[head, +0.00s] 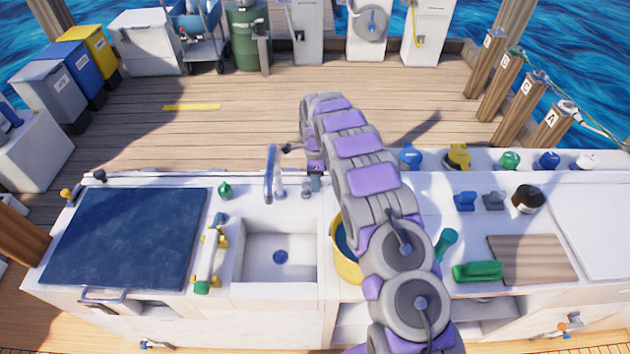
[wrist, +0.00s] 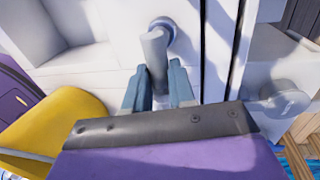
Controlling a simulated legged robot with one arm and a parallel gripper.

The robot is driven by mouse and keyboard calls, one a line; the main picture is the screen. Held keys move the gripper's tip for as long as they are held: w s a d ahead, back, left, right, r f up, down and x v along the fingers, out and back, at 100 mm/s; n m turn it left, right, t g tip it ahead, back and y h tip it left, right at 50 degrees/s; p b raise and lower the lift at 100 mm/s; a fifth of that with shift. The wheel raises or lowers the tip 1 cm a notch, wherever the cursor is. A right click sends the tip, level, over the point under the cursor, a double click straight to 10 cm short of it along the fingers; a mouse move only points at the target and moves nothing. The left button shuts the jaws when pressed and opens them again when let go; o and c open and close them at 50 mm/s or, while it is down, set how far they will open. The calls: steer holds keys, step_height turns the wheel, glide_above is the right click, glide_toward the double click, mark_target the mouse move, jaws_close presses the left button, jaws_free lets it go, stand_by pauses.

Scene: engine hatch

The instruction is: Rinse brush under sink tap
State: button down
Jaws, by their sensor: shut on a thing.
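The sink (head: 255,258) is set in the white counter and shows no brush in it. The tap (head: 270,172) stands at its back edge. My gripper (head: 314,182) is beside the tap, to its right, partly hidden by my arm. In the wrist view my gripper's blue-grey fingers (wrist: 158,78) are shut on a grey handle (wrist: 155,45) that rises from a round base. It looks like the tap's handle. A green brush-like object (head: 478,271) lies by the brown board at the right; its bristles cannot be made out. No water is visible.
A yellow bucket (head: 347,268) is right of the sink, partly behind my arm, and shows in the wrist view (wrist: 62,125). A white roller-like item with green and yellow ends (head: 208,260) lies left of the sink. A brown board (head: 535,258) is at right.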

steer(key=shift+r+p, duration=0.1)
steer(key=shift+p, duration=0.2)
steer(key=shift+s+a+r+m+p, duration=0.1)
steer(key=shift+s+r+m+p, duration=0.1)
steer(key=shift+m+p, duration=0.7)
steer(key=shift+s+f+m+y+p, duration=0.1)
steer(key=shift+s+m+y+p, duration=0.15)
steer(key=shift+m+p, duration=0.5)
steer(key=shift+f+p, duration=0.2)
steer(key=shift+p, duration=0.2)
steer(key=c, duration=1)
jaws_free()
steer(key=shift+o, duration=0.2)
steer(key=shift+w, duration=0.1)
steer(key=w+r+p, duration=0.2)
steer(key=w+r, duration=0.1)
steer(key=r, duration=1.4)
steer(key=shift+w+d+p, duration=0.15)
steer(key=shift+d+p, duration=0.25)
steer(key=shift+d, duration=0.05)
